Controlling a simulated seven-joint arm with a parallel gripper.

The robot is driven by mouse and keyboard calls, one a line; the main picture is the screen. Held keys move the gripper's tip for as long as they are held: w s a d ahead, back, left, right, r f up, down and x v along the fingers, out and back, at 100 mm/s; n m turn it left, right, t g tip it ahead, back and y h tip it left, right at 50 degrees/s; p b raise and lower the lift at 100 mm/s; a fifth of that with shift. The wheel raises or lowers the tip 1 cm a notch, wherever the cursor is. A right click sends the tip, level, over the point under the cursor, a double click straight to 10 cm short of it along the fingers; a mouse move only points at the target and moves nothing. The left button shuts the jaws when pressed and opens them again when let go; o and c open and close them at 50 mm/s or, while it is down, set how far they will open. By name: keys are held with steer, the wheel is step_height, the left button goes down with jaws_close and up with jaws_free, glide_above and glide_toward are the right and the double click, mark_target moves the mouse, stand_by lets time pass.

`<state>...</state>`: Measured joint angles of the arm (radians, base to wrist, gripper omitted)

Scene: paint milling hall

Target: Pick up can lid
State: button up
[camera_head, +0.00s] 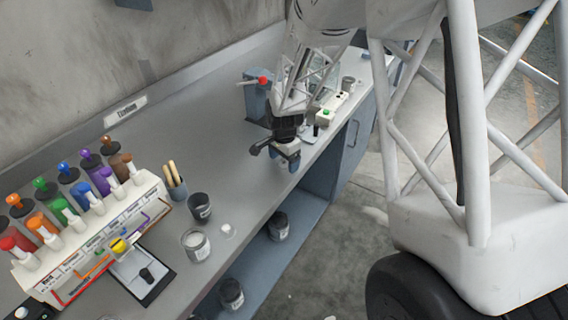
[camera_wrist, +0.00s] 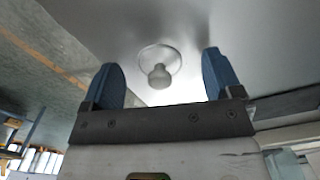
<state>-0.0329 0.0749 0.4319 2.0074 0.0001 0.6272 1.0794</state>
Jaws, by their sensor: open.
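The can lid (camera_head: 228,231) is a small pale disc with a knob, lying on the grey bench beside an open can near the bench's front edge. In the wrist view the lid (camera_wrist: 160,76) shows ahead of my gripper, between the lines of the two blue fingers, with its knob toward me. My gripper (camera_head: 291,162) is above the front part of the bench, up and to the right of the lid in the head view. Its fingers are apart with nothing between them, and it does not touch the lid.
An open can with pale contents (camera_head: 196,244) and a dark cup (camera_head: 200,207) stand close to the lid. A rack of coloured bottles (camera_head: 90,240) fills the left. A device with a red knob (camera_head: 258,97) stands behind my gripper. The bench middle (camera_head: 195,140) is clear.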

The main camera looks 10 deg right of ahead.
steer(key=shift+c, duration=0.5)
steer(key=c, duration=0.9)
steer(key=shift+r, duration=0.1)
steer(key=shift+r, duration=0.8)
steer(key=shift+s+r, duration=0.2)
steer(key=shift+r, duration=0.75)
steer(key=s, duration=0.5)
steer(key=s+r, duration=0.1)
steer(key=s, duration=0.9)
steer(key=shift+s+d+r, duration=0.15)
steer(key=shift+s+d, duration=0.1)
steer(key=shift+s, duration=0.05)
